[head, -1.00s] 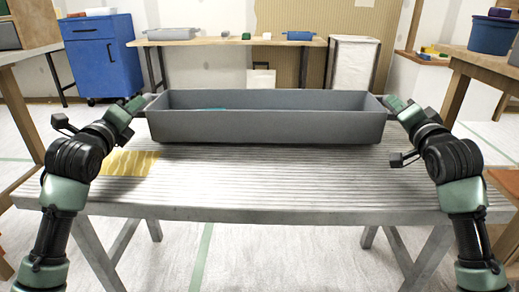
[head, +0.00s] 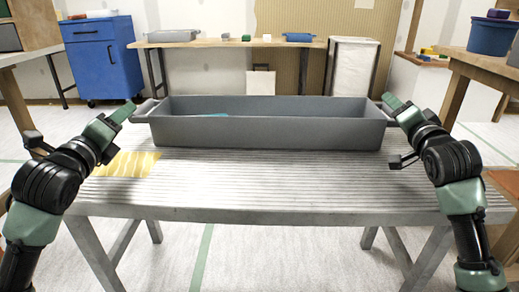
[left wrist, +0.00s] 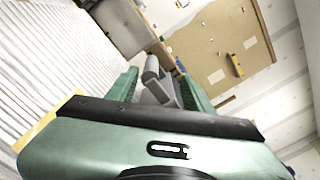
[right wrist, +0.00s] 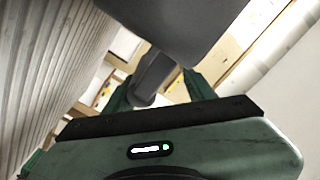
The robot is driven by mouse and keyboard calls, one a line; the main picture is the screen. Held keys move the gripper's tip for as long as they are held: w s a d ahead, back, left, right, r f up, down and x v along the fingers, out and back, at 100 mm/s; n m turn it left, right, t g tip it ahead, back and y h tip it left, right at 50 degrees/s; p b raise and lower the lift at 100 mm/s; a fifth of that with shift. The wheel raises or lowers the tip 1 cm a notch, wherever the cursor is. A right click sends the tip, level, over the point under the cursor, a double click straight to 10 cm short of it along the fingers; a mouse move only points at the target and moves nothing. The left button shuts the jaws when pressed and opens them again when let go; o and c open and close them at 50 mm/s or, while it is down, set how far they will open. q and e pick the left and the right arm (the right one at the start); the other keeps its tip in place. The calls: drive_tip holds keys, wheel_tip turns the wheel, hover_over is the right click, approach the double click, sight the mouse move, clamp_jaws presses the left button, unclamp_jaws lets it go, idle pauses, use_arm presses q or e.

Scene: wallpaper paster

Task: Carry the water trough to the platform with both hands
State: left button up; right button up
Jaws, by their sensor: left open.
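The grey water trough (head: 270,131) is on the slatted grey table (head: 300,200), long side facing me, with a bit of blue-green showing inside. Its left handle (head: 145,110) is uncovered in the head view. My left gripper (head: 118,116) is open, just left of that handle and apart from it; in the left wrist view the handle (left wrist: 157,85) shows ahead between the fingers. My right gripper (head: 394,104) is at the trough's right end. In the right wrist view the right handle (right wrist: 150,75) lies between its spread fingers, with gaps visible.
A yellow patterned sheet (head: 125,164) lies at the table's left. Behind are a blue cabinet (head: 103,60), a wooden bench (head: 230,43) with small items, and a white bin (head: 352,68). A blue bucket (head: 492,36) stands on the right table.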

use_arm(q)
drive_tip(key=shift+s+f, duration=0.1)
drive_tip(key=shift+s, duration=0.6)
use_arm(e)
drive_tip(key=shift+w+a+f, duration=0.15)
drive_tip(key=shift+a+f, duration=0.1)
drive_tip(key=shift+f, duration=0.5)
use_arm(q)
drive_tip(key=shift+f, duration=0.1)
use_arm(e)
drive_tip(key=shift+s+a+f, duration=0.1)
drive_tip(key=shift+s, duration=0.3)
use_arm(q)
drive_tip(key=shift+w, duration=0.2)
use_arm(e)
drive_tip(key=s, duration=0.4)
drive_tip(key=s+r, duration=0.1)
drive_tip(key=s, duration=0.1)
drive_tip(key=shift+s+d+r, duration=0.2)
drive_tip(key=shift+s+d, duration=0.05)
drive_tip(key=shift+s, duration=0.5)
use_arm(q)
drive_tip(key=shift+s, duration=0.15)
use_arm(e)
drive_tip(key=shift+s, duration=0.1)
